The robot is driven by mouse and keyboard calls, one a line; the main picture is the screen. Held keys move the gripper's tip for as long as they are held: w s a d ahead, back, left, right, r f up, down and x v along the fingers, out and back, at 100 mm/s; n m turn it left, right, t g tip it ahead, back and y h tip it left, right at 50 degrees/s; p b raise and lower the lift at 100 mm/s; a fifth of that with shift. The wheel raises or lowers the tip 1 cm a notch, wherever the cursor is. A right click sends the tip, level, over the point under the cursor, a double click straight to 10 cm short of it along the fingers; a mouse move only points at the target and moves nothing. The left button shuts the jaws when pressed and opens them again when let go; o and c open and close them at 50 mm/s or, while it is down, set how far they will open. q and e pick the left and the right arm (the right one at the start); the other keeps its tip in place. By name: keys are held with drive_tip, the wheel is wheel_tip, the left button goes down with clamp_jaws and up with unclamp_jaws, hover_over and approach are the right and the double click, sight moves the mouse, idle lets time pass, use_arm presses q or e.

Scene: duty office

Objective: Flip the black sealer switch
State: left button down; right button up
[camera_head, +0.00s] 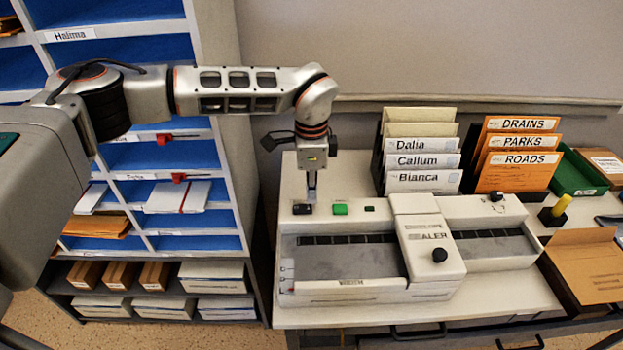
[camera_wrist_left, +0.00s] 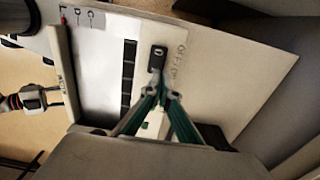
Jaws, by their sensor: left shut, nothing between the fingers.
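The black sealer switch (camera_head: 302,209) is a small dark rocker at the back left of the pale sealer (camera_head: 350,292). In the left wrist view the switch (camera_wrist_left: 158,57) lies just beyond the fingertips, beside OFF/ON lettering. My left gripper (camera_head: 311,197) points down right by the switch, fingers shut and empty. Its fingertips also show in the left wrist view (camera_wrist_left: 162,92). I cannot tell whether they touch the switch.
A green button (camera_head: 340,209) sits right of the switch. The sealer's raised head with a black knob (camera_head: 439,255) stands further right. White folders (camera_head: 420,180) and orange folders (camera_head: 518,170) stand behind it. A shelf unit (camera_head: 247,130) is close on the left.

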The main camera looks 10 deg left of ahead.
use_arm(q)
drive_tip(key=shift+f, duration=0.35)
drive_tip(key=shift+d+f, duration=0.2)
drive_tip(key=shift+f, duration=0.4)
drive_tip(key=shift+r, duration=0.15)
drive_tip(key=shift+a, duration=0.1)
drive_tip(key=shift+s+a+r+p, duration=0.15)
drive_tip(key=shift+a+r+p, duration=0.25)
drive_tip(key=shift+a, duration=0.3)
